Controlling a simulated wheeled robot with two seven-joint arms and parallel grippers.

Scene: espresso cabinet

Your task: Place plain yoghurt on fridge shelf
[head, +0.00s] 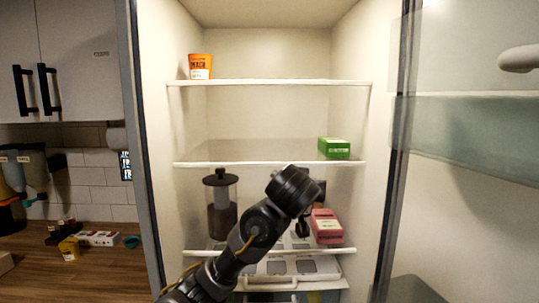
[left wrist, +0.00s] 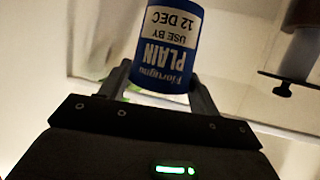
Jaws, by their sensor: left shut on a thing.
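The plain yoghurt (left wrist: 170,50) is a blue tub with a white label reading PLAIN, USE BY 12 DEC, upside down in the left wrist view. My left gripper (left wrist: 162,88) is shut on it, with one finger on each side. In the head view my left arm reaches into the open fridge in front of the lower compartment, and its wrist hides the gripper and tub. The fridge has an upper shelf (head: 270,82), a middle shelf (head: 260,163) and a lower shelf (head: 220,252). My right gripper is not in view.
An orange tub (head: 200,66) stands on the upper shelf at left. A green box (head: 334,148) is on the middle shelf at right. A plunger jar (head: 221,205) and pink box (head: 325,227) flank my wrist below. The fridge door (head: 470,140) is open at right.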

